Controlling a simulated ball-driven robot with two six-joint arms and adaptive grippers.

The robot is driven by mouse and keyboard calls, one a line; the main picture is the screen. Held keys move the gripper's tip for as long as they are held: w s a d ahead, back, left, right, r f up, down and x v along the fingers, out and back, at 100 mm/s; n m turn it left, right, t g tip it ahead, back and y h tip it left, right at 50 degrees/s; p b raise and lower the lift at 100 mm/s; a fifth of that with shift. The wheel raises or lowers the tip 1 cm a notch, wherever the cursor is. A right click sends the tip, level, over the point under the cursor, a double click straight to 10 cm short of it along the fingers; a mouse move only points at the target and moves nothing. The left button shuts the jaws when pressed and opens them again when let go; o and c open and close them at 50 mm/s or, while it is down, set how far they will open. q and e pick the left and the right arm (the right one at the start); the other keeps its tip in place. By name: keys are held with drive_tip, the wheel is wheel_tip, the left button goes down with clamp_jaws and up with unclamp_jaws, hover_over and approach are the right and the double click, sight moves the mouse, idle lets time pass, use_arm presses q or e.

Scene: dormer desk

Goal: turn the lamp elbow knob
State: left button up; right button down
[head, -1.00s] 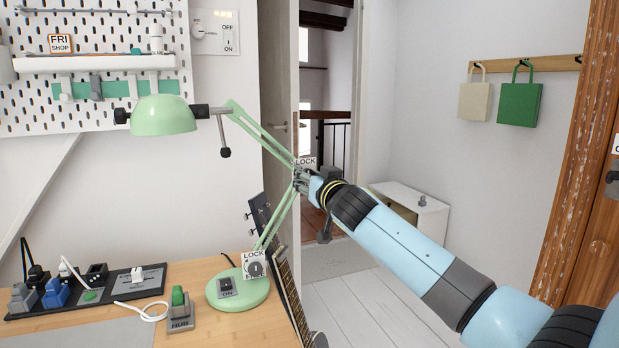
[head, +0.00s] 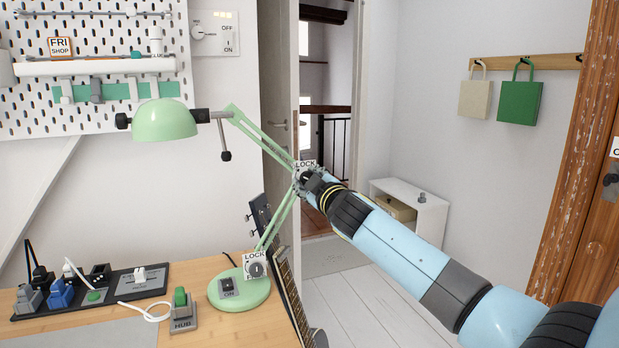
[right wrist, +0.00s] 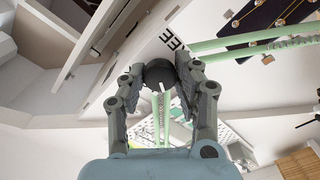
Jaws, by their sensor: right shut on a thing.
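The green desk lamp (head: 166,120) stands on the desk with its jointed arm bent at the elbow. A white plate marked LOCK (head: 305,164) sits at that elbow. The elbow knob (right wrist: 159,72) is dark and round in the right wrist view, between the two fingers. My right gripper (head: 304,180) reaches the elbow from the right and is shut on the knob, mostly hiding it in the head view. In the right wrist view, part of a label ending in EE shows beside the knob. My left gripper is not in view.
The lamp base (head: 248,296) carries another knob (head: 256,269) by a LOCK plate and a switch marked ON. A guitar (head: 291,300) leans close below the elbow. A power strip (head: 100,292) and hub block (head: 181,312) stand left on the desk (head: 205,268).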

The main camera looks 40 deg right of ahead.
drive_tip(key=n+p, duration=0.2)
drive_tip(key=n, duration=0.9)
drive_tip(key=shift+f+p, duration=0.1)
drive_tip(key=shift+p, duration=0.2)
drive_tip(key=shift+n, duration=0.3)
drive_tip(key=c, duration=0.9)
unclamp_jaws()
drive_tip(key=shift+c, duration=0.2)
